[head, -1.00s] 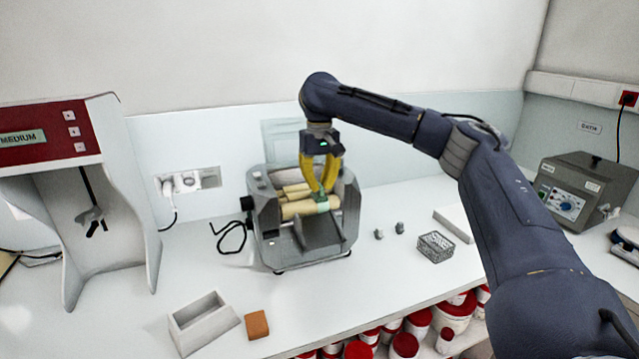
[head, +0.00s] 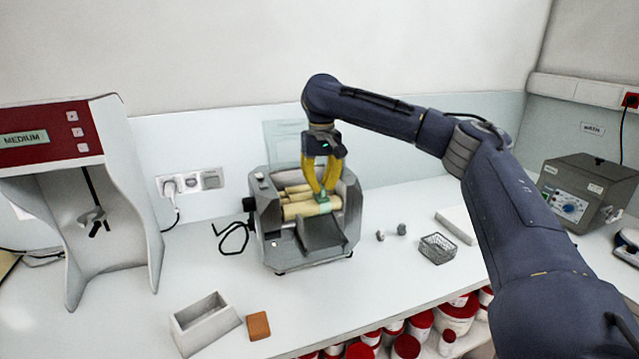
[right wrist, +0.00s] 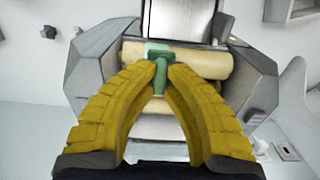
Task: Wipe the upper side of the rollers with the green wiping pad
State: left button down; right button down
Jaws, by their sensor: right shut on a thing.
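The roller mill (head: 270,225) is a grey machine on the white bench, with several cream rollers (head: 296,211) in its open top. My right gripper (head: 322,194) points down over the rollers, its yellow fingers shut on the green wiping pad (head: 325,204). In the right wrist view, the fingertips (right wrist: 160,72) close on the pad's green handle, and the flat pad (right wrist: 155,47) appears to rest on the front roller (right wrist: 200,66). Part of the rollers is hidden behind the fingers. My left gripper is not in view.
A grey open box (head: 205,325) and an orange-brown block (head: 258,325) lie at the front left. A wire basket (head: 437,248), small grey pieces (head: 401,229) and a white slab (head: 456,225) lie right of the mill. A red-topped stirrer stand (head: 50,140) is at left.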

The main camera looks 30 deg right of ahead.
jog(key=shift+w+d, duration=0.15)
jog(key=shift+w, duration=0.45)
jog(key=shift+w+d, duration=0.15)
jog(key=shift+w, duration=0.45)
jog(key=shift+s+a+f, duration=0.1)
jog(key=shift+s+a, duration=0.05)
jog(key=shift+s, duration=0.5)
jog(key=shift+s+a, duration=0.15)
jog(key=shift+s, duration=0.5)
jog(key=shift+r, duration=4.05)
